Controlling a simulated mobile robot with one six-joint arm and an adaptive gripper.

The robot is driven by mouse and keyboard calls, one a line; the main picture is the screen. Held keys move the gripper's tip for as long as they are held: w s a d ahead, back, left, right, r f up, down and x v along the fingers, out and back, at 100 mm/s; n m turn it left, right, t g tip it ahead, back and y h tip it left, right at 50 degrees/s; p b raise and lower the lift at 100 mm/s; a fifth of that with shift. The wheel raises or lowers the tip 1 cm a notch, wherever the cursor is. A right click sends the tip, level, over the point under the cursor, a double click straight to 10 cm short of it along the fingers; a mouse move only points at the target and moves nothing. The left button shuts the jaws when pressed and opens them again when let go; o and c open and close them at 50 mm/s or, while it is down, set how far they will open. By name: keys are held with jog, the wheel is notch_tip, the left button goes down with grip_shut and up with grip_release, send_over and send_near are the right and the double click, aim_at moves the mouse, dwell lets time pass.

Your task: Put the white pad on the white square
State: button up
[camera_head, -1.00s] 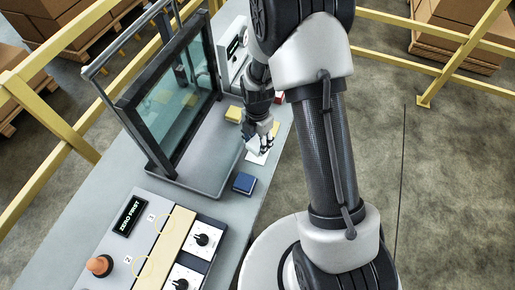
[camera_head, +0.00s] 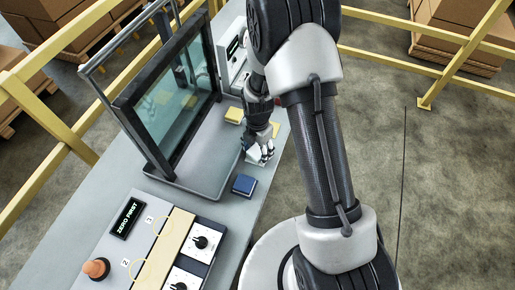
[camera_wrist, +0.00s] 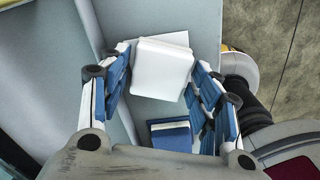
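The white pad (camera_wrist: 163,68) is between the fingertips of my gripper (camera_wrist: 158,62) in the wrist view, with a blue-lined finger against each side. The white square (camera_wrist: 180,38) lies behind the pad; only its upper edge shows, and the pad covers the rest. The pad looks slightly turned relative to the square. I cannot tell whether the pad touches it. In the head view my gripper (camera_head: 260,153) is low over the table and hides most of the pad and square.
A blue pad (camera_head: 243,185) lies close in front of my gripper and a yellow one (camera_head: 234,115) behind it. A framed glass screen (camera_head: 172,100) stands to the left. A control panel (camera_head: 175,245) with knobs is at the near end of the table.

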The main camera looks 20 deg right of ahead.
notch_tip(320, 180, up, 12)
jog(key=p, duration=0.4)
notch_tip(320, 180, up, 10)
jog(key=m+t, duration=0.1)
jog(key=m, duration=0.4)
send_over(258, 151)
jog(key=s, duration=0.2)
jog(key=s+r+m+t, duration=0.3)
jog(key=s+r+m, duration=1.3)
jog(key=s+m, duration=0.3)
jog(key=shift+s+d+r+t, duration=0.2)
jog(key=shift+s+d+t, duration=0.05)
jog(key=shift+s+t, duration=0.1)
jog(key=shift+f+b, duration=0.3)
jog(key=shift+b, duration=0.1)
